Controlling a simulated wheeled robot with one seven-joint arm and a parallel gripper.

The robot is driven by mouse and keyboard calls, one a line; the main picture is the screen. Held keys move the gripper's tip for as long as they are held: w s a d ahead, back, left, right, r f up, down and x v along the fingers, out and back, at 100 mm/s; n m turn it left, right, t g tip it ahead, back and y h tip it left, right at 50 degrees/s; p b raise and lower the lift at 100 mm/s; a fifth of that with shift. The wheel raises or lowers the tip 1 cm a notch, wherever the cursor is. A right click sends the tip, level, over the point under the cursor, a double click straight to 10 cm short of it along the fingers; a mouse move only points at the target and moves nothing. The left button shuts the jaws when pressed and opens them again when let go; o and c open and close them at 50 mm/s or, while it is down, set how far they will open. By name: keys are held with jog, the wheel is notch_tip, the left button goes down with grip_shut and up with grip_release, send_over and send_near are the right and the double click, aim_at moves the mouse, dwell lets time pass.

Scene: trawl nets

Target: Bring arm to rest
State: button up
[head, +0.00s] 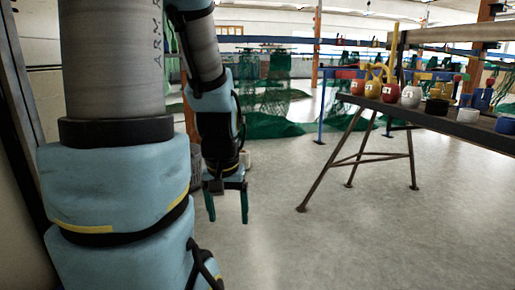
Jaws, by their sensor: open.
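My gripper (228,205) hangs down in the middle left of the head view, over the bare grey floor. Its two green fingers point downward and are spread apart, with nothing between them. My arm, in light blue and grey sections, fills the left side of the view and hides what lies behind it. The gripper is well apart from the table on the right.
A dark table (440,118) on splayed metal legs stands at the right, carrying several kettlebells, pots and cups. Green nets (275,112) hang and lie on the floor behind. A dark post (22,120) stands close at the left. The floor (320,240) at centre is clear.

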notch_tip(320, 180, up, 32)
jog(key=p, duration=3)
jog(key=shift+f, duration=0.1)
